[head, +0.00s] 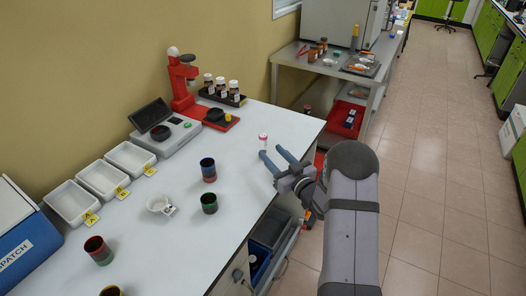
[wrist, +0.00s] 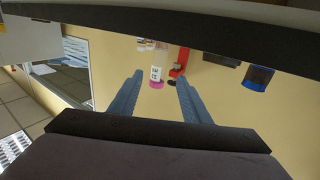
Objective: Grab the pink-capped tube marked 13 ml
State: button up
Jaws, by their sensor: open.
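A small white-labelled tube with a pink cap (head: 263,141) stands upright near the right edge of the white bench. My gripper (head: 271,152) is open and empty, low over the bench edge, with its fingertips pointing at the tube from the near side. In the wrist view, which is upside down, the pink-capped tube (wrist: 157,72) appears between the two fingers of my gripper (wrist: 160,76), just past their tips and apart from them. The print on its label is too small to read surely.
Cups with coloured bands (head: 208,170) stand left of my gripper. A red stand (head: 182,83), a rack of brown bottles (head: 236,101), a scale (head: 175,141) and white trays (head: 130,155) line the wall side. The bench around the tube is clear.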

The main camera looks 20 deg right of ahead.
aim_at(265, 145)
jog(key=shift+p+x, duration=1.25)
jog(key=shift+x, duration=2.4)
jog(key=shift+d, duration=0.1)
grip_shut()
